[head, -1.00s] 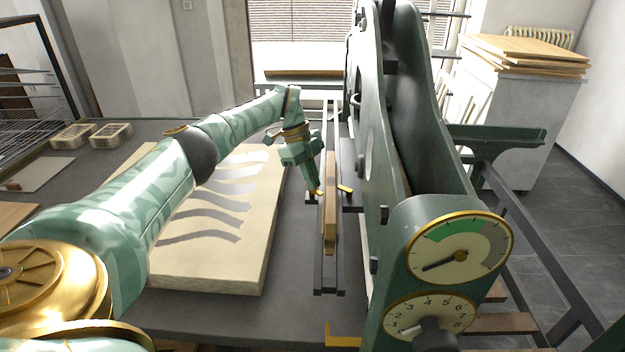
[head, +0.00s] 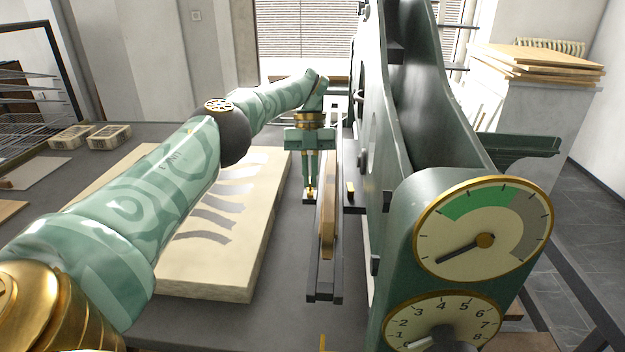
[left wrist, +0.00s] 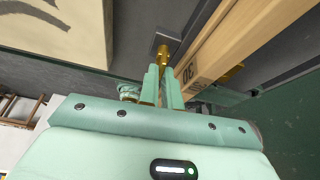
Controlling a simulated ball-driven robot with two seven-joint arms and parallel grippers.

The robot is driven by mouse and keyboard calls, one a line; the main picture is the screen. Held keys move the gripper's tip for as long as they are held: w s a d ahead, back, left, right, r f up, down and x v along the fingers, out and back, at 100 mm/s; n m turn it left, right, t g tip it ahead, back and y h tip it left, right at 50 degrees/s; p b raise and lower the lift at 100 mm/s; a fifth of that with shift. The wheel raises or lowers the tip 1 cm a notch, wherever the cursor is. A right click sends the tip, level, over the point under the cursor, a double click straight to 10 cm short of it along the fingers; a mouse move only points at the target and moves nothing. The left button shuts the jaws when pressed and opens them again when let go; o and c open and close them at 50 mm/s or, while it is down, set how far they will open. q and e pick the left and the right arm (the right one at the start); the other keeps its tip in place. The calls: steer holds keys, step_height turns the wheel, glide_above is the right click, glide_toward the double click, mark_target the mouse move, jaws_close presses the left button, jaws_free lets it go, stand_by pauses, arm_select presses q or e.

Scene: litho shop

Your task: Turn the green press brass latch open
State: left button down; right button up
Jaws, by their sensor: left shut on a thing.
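The green press (head: 410,200) stands right of centre in the head view. A small brass latch (head: 310,194) sits on a dark block beside the wooden bar (head: 328,215) at the press's left side. My left gripper (head: 311,186) points down at this latch, its fingers close together and shut on it. In the left wrist view the fingers (left wrist: 164,88) meet the brass latch (left wrist: 163,52), partly hiding it. A second brass piece (head: 350,189) lies across the wooden bar; it also shows in the left wrist view (left wrist: 231,74). My right gripper is out of view.
A pale stone slab (head: 215,262) with grey wavy marks lies left of the press. Two dials (head: 484,240) face me on the press's near end. Dark rails (head: 325,290) run under the wooden bar. Boards (head: 530,62) are stacked on a cabinet at right.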

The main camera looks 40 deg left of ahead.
arm_select(q)
steer(key=shift+m+y, duration=0.3)
steer(key=shift+m, duration=0.2)
steer(key=c, duration=1.6)
jaws_free()
